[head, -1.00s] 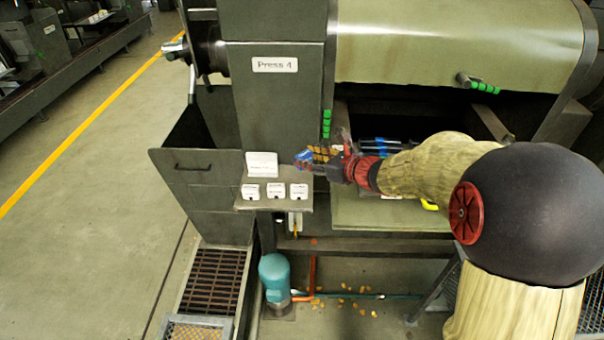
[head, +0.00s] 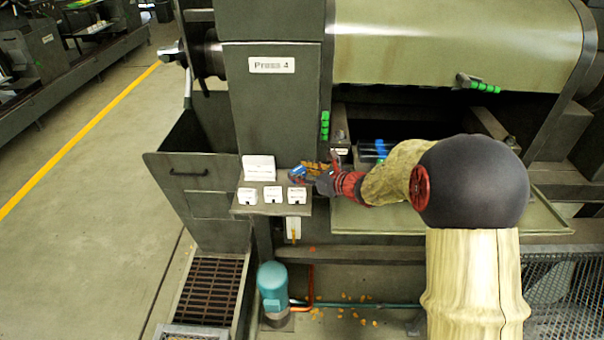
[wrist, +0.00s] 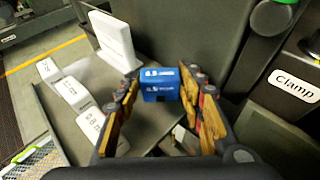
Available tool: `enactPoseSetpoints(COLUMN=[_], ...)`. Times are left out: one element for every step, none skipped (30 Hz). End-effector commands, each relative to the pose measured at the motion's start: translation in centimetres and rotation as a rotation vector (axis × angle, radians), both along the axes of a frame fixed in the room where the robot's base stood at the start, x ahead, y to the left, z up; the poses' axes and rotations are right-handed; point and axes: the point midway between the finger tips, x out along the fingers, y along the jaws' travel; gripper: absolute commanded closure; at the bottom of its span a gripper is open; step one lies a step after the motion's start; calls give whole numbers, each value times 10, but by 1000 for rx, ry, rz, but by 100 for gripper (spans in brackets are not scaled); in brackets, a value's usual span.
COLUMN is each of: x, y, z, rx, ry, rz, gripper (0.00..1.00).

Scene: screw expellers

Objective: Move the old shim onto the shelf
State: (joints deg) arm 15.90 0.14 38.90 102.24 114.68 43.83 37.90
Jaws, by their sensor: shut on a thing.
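A blue block marked "0.5" (wrist: 160,85), which I take to be the old shim, is between the fingertips of my gripper (wrist: 162,92) in the wrist view. My gripper is shut on it. In the head view the blue shim (head: 298,172) shows at the tip of my gripper (head: 311,172), at the right end of the small grey shelf (head: 262,210). It appears held above the shelf surface; the exact gap is hard to tell. The shelf also shows in the wrist view (wrist: 140,125), left of and below the fingers.
Three small white labelled blocks (head: 272,194) stand in a row along the shelf's front. A white upright sign (head: 259,168) stands behind them. The Press 4 housing (head: 270,110) rises behind the shelf. A "Clamp" label (wrist: 296,86) is at the right in the wrist view.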

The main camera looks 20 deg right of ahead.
Motion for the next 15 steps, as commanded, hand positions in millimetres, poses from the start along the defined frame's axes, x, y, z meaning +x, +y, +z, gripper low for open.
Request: enactPoseSetpoints(x=[0,0,0,0,0,0,0,0,0,0,0,0,0,0,0], y=[0,0,0,0,0,0,0,0,0,0,0,0,0,0,0], z=[0,0,-1,-2,-4,-5,-4,-4,-3,-3,-3,-3,-3,-3,-3], rx=[0,0,0,0,0,0,0,0,0,0,0,0,0,0,0], ry=[0,0,0,0,0,0,1,1,1,1,1,1,1,1,1], rz=[0,0,0,0,0,0,0,0,0,0,0,0,0,0,0], gripper=[87,87,87,87,87,87,60,58,56,54,52,50,48,47,44])
